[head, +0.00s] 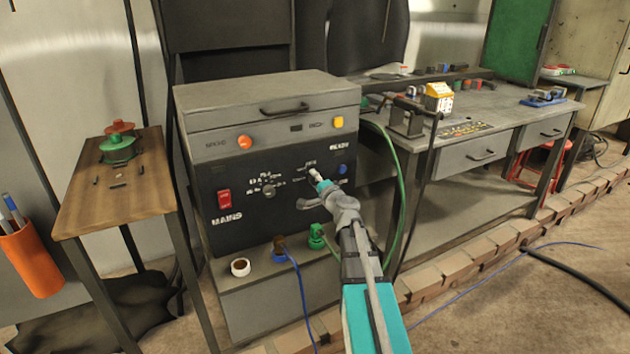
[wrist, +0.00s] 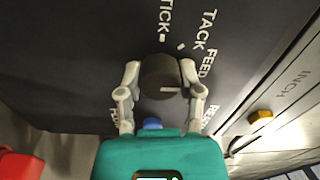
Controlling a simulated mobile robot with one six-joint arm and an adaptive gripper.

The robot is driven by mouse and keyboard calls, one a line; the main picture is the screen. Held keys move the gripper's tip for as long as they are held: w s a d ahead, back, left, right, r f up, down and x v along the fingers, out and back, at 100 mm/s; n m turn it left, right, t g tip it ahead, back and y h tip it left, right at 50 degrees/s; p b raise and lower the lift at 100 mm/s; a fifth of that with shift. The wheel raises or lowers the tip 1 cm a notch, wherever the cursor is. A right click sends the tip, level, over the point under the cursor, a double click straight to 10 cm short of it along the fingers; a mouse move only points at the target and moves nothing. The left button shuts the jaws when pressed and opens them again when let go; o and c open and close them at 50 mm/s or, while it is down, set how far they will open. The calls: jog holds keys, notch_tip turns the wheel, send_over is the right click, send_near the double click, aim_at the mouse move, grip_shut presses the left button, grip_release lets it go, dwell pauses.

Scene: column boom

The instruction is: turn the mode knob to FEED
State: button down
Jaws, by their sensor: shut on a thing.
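The mode knob (wrist: 160,77) is a dark round knob on the black panel, with a short white pointer line on its face. In the wrist view the line points right, toward the side where FEED is printed; STICK and TACK are printed above. My gripper (wrist: 165,82) has one finger on each side of the knob and is shut on it. In the head view my gripper (head: 316,177) reaches the upper right of the panel of the grey machine (head: 240,225) and mostly hides the knob.
A red MAINS switch (head: 224,200) and another knob (head: 269,187) are left on the panel. A blue button (head: 343,169) is close to the gripper. Below are a blue plug (head: 280,248) and a green plug (head: 316,236) with cables. A green hose (head: 401,190) hangs at right.

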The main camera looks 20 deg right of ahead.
jog(key=shift+w, duration=0.15)
jog(key=shift+c, duration=1.3)
grip_release()
jog(key=shift+n, duration=0.5)
